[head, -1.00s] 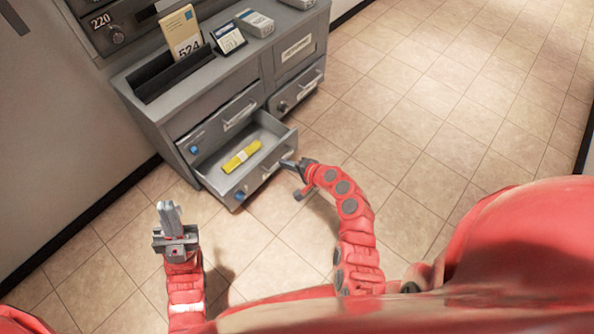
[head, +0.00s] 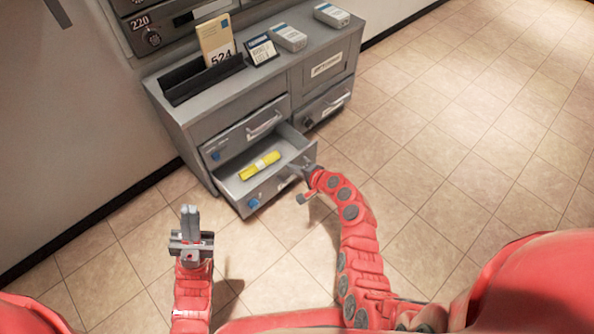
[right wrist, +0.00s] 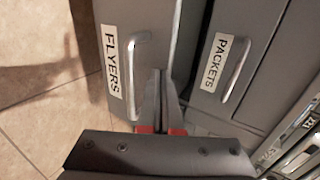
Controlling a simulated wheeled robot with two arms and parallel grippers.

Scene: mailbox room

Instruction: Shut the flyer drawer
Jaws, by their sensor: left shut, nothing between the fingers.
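The flyer drawer (head: 268,194) is the lower left drawer of the grey cabinet (head: 180,112) and stands open in the head view. A yellow roll with a pale band (head: 260,166) lies inside it. In the right wrist view the drawer front (right wrist: 118,95) carries a FLYERS label and a metal handle (right wrist: 138,75). My right gripper (head: 304,171) is at the right end of the drawer front; its fingers (right wrist: 161,75) look closed together beside the handle, and I cannot tell whether they touch the drawer. My left gripper (head: 190,212) is shut and empty, left of the drawer and apart from it.
The PACKETS drawer (right wrist: 220,65) beside it looks shut. On the cabinet top stand a black tray (head: 200,82) with a tan 524 envelope (head: 215,38), a small sign (head: 263,50) and two grey boxes (head: 289,37). The tiled floor in front and to the right is clear.

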